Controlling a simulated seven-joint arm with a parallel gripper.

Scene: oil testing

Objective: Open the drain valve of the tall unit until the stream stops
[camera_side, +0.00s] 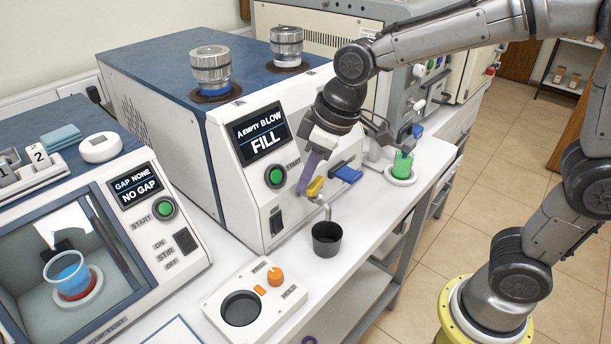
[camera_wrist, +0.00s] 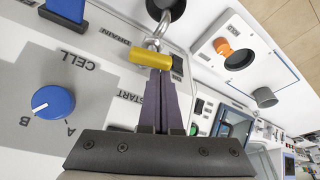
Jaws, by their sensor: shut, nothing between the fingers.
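The tall unit (camera_side: 160,75) is a white box with a blue top and a screen reading "A EMPTY BLOW FILL". A yellow lever (camera_side: 315,187) sits low on its front, above a bent metal spout (camera_side: 326,209); the lever also shows near a "DRAIN" label in the wrist view (camera_wrist: 151,58). A black cup (camera_side: 327,240) stands under the spout; no stream can be made out. My gripper (camera_side: 303,190) has purple fingers, shut and empty. Their tips (camera_wrist: 160,72) are right at the lever; I cannot tell whether they touch it.
A blue lever (camera_side: 346,174) is just right of the yellow one. A blue knob (camera_wrist: 53,104) marked A and B is under "CELL". A green cup (camera_side: 402,163) stands to the right.

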